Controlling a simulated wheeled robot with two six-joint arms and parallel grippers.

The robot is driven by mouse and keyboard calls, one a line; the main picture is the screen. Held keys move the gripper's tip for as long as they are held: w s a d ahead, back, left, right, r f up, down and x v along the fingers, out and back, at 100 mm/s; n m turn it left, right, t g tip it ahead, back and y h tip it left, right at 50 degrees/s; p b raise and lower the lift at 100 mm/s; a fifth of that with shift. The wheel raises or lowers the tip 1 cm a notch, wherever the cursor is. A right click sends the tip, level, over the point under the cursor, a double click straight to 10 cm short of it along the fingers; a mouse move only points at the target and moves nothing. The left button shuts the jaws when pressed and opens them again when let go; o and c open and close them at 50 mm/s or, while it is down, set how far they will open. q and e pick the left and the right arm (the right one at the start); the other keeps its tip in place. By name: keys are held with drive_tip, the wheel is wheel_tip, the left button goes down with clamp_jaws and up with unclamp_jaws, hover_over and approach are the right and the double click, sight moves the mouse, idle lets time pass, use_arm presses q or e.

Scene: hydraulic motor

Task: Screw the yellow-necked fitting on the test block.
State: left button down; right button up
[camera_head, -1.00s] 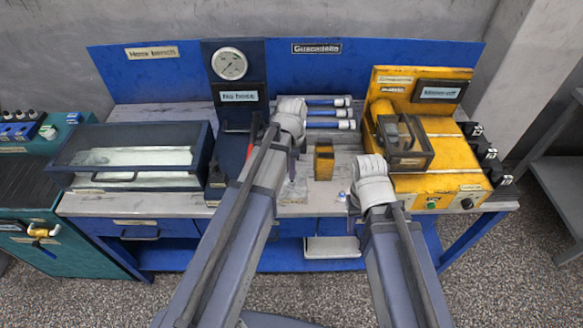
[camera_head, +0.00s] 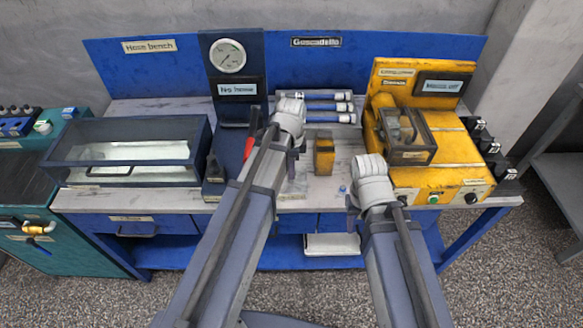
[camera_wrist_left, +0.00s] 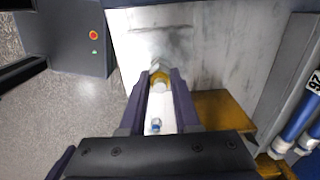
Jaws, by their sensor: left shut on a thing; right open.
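My left gripper (camera_head: 297,158) points down over the middle of the bench. In the left wrist view its fingers (camera_wrist_left: 161,78) are shut on a small fitting (camera_wrist_left: 160,77) with a yellow neck and a pale end. The dark block (camera_head: 215,172) under the gauge, which may be the test block, stands to the left of this gripper, apart from it. My right gripper (camera_head: 353,205) hangs low near the bench's front edge, open; its fingertips are mostly hidden by its wrist. A small blue and white part (camera_head: 343,190) lies on the bench left of it and also shows in the left wrist view (camera_wrist_left: 155,125).
A yellow-topped block (camera_head: 324,157) stands between the arms. Several blue hoses (camera_head: 328,107) lie behind it. A glass-lidded case (camera_head: 125,153) fills the left side, a yellow machine (camera_head: 455,150) the right.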

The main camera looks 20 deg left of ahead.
use_arm(q)
drive_tip(key=shift+f+b, duration=0.35)
idle(0.4)
drive_tip(key=m, duration=0.4)
drive_tip(key=shift+s+f+m, duration=0.1)
drive_tip(key=shift+m, duration=0.8)
drive_tip(key=shift+m, duration=0.9)
drive_tip(key=m, duration=0.4)
